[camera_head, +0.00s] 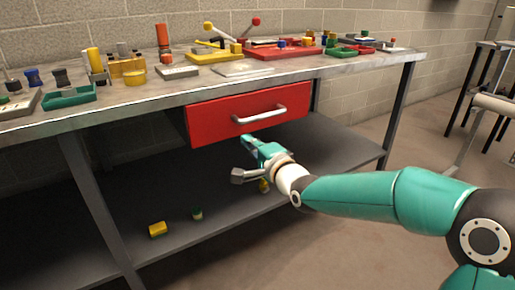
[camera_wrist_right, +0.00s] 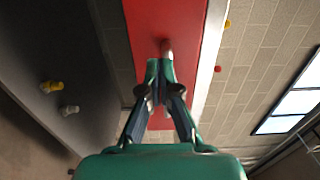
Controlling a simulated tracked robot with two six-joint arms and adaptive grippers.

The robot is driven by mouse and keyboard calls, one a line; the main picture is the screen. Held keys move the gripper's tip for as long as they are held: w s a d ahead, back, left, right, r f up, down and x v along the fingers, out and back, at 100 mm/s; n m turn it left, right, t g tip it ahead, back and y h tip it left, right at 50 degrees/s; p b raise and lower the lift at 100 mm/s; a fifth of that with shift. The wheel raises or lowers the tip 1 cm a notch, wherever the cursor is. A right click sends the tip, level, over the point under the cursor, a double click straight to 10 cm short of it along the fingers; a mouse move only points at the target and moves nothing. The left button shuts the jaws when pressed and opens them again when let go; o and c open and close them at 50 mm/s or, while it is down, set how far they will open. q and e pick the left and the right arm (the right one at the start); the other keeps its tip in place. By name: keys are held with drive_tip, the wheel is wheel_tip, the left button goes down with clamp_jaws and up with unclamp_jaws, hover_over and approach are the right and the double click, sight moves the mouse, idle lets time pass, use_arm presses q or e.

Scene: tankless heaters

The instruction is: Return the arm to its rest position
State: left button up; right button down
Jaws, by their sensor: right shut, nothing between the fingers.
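My right arm reaches in from the right in the head view, and its gripper (camera_head: 250,145) is in front of the workbench, just below the handle of the red drawer. In the right wrist view the right gripper (camera_wrist_right: 159,66) is shut and empty, its fingertips over the red drawer front (camera_wrist_right: 185,25) and close to the handle end (camera_wrist_right: 166,48). I cannot tell whether they touch. The red drawer (camera_head: 215,117) has a pale bar handle (camera_head: 259,114) in the head view. My left gripper is not in view.
The workbench top (camera_head: 190,92) carries several coloured parts and trays. A lower shelf (camera_head: 215,225) holds a yellow block (camera_head: 157,229) and small parts. A bench leg (camera_head: 398,105) stands right of the drawer. The floor (camera_head: 345,245) at the right is open.

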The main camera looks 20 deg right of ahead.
drive_tip(key=s+a+f+g, duration=0.2)
drive_tip(key=s+f+g, duration=0.1)
drive_tip(key=f, duration=0.8)
drive_tip(key=s+a+f+n+g, duration=0.1)
drive_tip(key=s+f+g, duration=0.25)
drive_tip(key=f, duration=0.85)
drive_tip(key=s+a+f+g, duration=0.2)
drive_tip(key=s+f, duration=0.2)
drive_tip(key=f, duration=0.7)
drive_tip(key=s+a+f+n+g+y, duration=0.15)
drive_tip(key=s+f+n+g, duration=0.25)
drive_tip(key=s+f, duration=0.55)
drive_tip(key=s+a+f+n+g+h, duration=0.1)
drive_tip(key=s+a+f+n+g, duration=0.4)
drive_tip(key=s, duration=0.7)
wheel_tip(320, 180, up, 36)
drive_tip(key=s+d+n+p, duration=0.1)
drive_tip(key=n+p, duration=0.3)
drive_tip(key=p, duration=3.2)
drive_tip(key=shift+s+d+y+p, duration=0.35)
drive_tip(key=shift+s+d, duration=0.05)
drive_tip(key=shift+s, duration=0.35)
